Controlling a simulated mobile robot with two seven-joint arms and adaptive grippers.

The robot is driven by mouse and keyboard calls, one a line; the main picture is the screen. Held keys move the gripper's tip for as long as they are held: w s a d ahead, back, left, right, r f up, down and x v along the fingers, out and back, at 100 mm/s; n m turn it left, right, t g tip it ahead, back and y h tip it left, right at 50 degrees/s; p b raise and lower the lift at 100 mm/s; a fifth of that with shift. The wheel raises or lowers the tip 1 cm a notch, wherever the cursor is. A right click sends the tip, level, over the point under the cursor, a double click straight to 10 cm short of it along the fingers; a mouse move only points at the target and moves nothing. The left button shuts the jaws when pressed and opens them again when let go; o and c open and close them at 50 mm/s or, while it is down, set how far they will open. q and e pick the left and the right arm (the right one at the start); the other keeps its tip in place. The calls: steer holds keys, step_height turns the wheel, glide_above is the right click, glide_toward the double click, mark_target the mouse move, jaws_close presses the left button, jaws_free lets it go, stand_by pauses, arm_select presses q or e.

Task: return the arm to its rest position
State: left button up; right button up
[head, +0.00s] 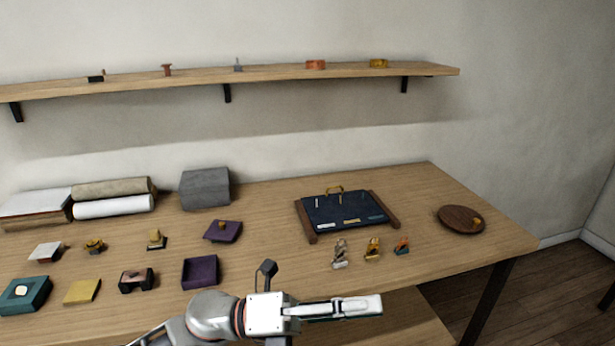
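My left arm comes in at the bottom of the head view, and my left gripper (362,306) points to the right, in front of the table's near edge. It is seen side-on with its fingers overlapping, so I cannot tell whether it is open or shut. I see nothing clearly held in it. My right gripper is not in view.
The wooden table (275,207) carries a dark tray with wooden sides (308,222), several small stamp-like pieces, a purple open box (201,272), a teal box (25,295) and a round wooden plate (455,221). A wall shelf (270,73) holds small items. The table's front right is clear.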

arm_select(q)
steer(key=w+a+f+n+t+y, duration=0.45)
steer(key=a+f+n+t, duration=0.35)
steer(key=n, duration=0.6)
steer(key=w+a+f+n+t+y, duration=0.45)
steer(key=a+f+n+t, duration=0.2)
steer(key=n+t, duration=0.5)
steer(key=s+a+f+n+g+y, duration=0.2)
steer(key=s+a+f+n+y, duration=0.1)
steer(key=f, duration=0.5)
steer(key=s+a+f+n+g+y, duration=0.3)
steer(key=s+a+f+n, duration=0.2)
steer(key=f, duration=0.3)
steer(key=s+a+f+n+g+y, duration=0.2)
steer(key=s+a+f+n, duration=0.3)
steer(key=f, duration=0.3)
steer(key=shift+s+a+f+y, duration=0.2)
steer(key=shift+s+a+y, duration=0.25)
steer(key=shift+s, duration=0.35)
